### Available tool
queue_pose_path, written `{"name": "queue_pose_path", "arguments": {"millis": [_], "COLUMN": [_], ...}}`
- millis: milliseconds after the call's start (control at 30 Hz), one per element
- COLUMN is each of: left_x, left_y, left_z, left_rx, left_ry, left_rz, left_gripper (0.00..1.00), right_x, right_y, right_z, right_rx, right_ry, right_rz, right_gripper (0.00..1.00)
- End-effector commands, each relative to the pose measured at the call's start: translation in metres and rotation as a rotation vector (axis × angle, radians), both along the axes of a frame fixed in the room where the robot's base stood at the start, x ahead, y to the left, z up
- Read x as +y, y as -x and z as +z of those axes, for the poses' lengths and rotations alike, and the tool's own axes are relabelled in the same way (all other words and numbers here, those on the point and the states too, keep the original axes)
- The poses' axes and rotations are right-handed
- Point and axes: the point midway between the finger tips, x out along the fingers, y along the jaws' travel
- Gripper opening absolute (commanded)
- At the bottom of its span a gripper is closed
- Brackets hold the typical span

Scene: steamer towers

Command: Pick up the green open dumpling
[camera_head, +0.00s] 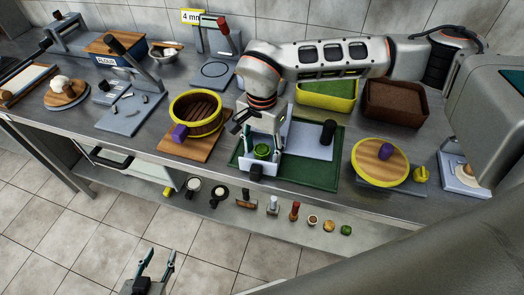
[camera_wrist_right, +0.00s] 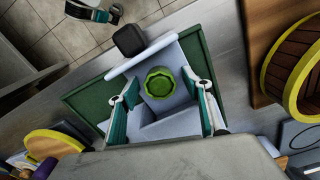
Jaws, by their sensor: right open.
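The green open dumpling (camera_head: 262,151) is a small bright green cup with a frilled rim. It sits on a pale board (camera_wrist_right: 176,60) over the dark green mat (camera_head: 326,168). In the right wrist view the dumpling (camera_wrist_right: 160,82) lies between the fingertips of my right gripper (camera_wrist_right: 160,88), with a gap on each side. My right gripper (camera_head: 262,156) is open, points down over the board and does not visibly touch the dumpling. My left gripper (camera_head: 157,263) is open and empty, low over the floor in front of the counter.
A yellow-rimmed steamer (camera_head: 197,112) stands on a wooden board to the left. A black cylinder (camera_head: 328,132) is on the mat's right side. A round yellow-rimmed board (camera_head: 365,170) with a purple item (camera_head: 386,151) is further right. Green and brown bins stand behind.

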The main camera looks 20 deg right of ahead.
Motion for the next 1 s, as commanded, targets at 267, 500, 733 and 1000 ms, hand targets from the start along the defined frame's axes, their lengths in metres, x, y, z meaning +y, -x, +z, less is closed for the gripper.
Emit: {"name": "queue_pose_path", "arguments": {"millis": [267, 500, 733, 1000], "left_x": [0.0, 0.0, 0.001, 0.001], "left_y": [0.0, 0.002, 0.004, 0.004], "left_z": [0.0, -0.003, -0.006, -0.009], "left_rx": [0.001, 0.007, 0.01, 0.011], "left_ry": [0.0, -0.001, -0.001, -0.002], "left_rz": [0.0, 0.001, 0.0, 0.0], "left_gripper": [0.38, 0.38, 0.38, 0.38], "right_x": [0.0, 0.0, 0.0, 0.0], "right_y": [0.0, 0.0, -0.001, -0.002], "right_z": [0.0, 0.0, 0.008, 0.049], "right_rx": [0.0, 0.0, -0.002, -0.006], "right_ry": [0.0, 0.0, -0.001, -0.001], "right_rz": [0.0, 0.0, 0.0, 0.0], "right_gripper": [0.11, 0.11, 0.11, 0.11]}}
